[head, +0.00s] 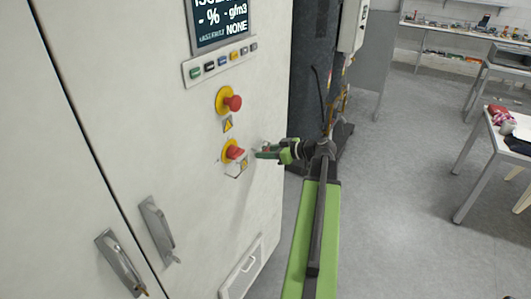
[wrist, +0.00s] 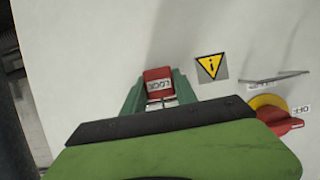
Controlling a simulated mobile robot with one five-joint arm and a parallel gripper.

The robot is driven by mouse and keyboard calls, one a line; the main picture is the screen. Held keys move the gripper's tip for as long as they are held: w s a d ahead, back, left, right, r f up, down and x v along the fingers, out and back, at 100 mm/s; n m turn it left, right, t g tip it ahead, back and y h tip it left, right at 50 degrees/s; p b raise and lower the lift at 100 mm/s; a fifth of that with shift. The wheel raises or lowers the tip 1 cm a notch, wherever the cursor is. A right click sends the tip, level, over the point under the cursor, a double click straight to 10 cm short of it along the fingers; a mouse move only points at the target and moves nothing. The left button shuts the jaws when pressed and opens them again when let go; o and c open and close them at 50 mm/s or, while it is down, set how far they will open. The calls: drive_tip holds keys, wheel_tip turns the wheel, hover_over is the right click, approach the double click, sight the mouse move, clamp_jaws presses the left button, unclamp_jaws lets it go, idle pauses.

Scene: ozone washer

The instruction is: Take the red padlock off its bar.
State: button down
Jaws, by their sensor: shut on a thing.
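The red padlock (wrist: 158,83) with a white label sits between the green jaws of my gripper (wrist: 155,95) in the wrist view. My gripper is shut on it. In the head view my gripper (head: 264,152) is just right of the red and yellow rotary switch (head: 234,152), in front of the white cabinet. The thin metal bar (wrist: 275,78) sticks out beside the switch (wrist: 285,122) in the wrist view. The padlock appears apart from the bar, with a gap of panel between them. The padlock's shackle is mostly hidden.
A red emergency stop button (head: 232,103) and a row of small buttons (head: 222,64) are above the switch on the cabinet (head: 130,80). Metal handles (head: 158,230) stick out lower left. A dark unit stands behind my arm. Open floor (head: 400,190) lies to the right.

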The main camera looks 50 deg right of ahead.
drive_tip(key=shift+s, duration=0.1)
idle(0.3)
drive_tip(key=s+d, duration=0.3)
drive_tip(key=s, duration=0.8)
drive_tip(key=shift+s, duration=0.2)
idle(1.0)
